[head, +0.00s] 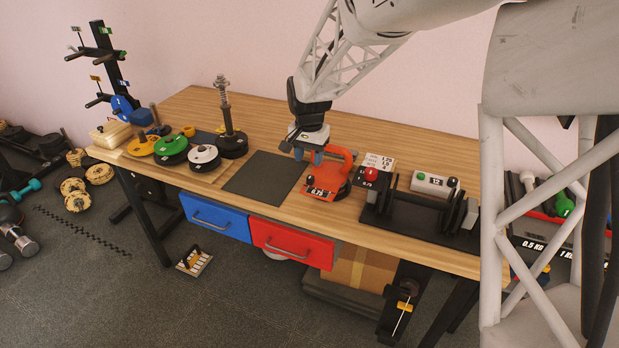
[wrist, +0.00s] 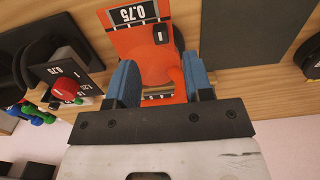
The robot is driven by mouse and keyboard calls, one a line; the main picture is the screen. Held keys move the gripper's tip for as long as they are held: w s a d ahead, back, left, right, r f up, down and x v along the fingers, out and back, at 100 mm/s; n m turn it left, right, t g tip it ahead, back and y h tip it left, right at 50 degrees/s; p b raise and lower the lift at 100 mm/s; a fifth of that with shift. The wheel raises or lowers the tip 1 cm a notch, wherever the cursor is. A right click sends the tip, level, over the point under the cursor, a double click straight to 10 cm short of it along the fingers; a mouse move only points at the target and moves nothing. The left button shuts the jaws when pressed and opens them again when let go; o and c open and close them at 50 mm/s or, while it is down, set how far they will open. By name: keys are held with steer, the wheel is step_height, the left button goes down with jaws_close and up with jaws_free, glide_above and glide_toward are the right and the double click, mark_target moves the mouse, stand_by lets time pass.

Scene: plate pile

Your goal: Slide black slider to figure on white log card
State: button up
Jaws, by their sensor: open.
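An orange device (head: 341,177) with a looped handle and a black "0.75" label (head: 323,192) stands at the table's front middle. In the wrist view the orange device (wrist: 130,42) shows its label (wrist: 133,13) and a small black piece with a white mark (wrist: 160,34), which may be the black slider. The white log card (head: 381,160) stands to the right, with several lines of figures, partly hidden by a black block. My gripper (head: 308,156) is open above the device's left side. In the wrist view its blue fingers (wrist: 159,65) flank the orange handle; contact is unclear.
A black block with a red knob (head: 370,175) stands close right of the device. A dark mat (head: 264,177) lies empty at left. Plates (head: 172,144) and a spring post (head: 224,110) stand beyond it.

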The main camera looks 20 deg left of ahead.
mark_target(309, 178)
steer(key=shift+f, duration=3.9)
jaws_close()
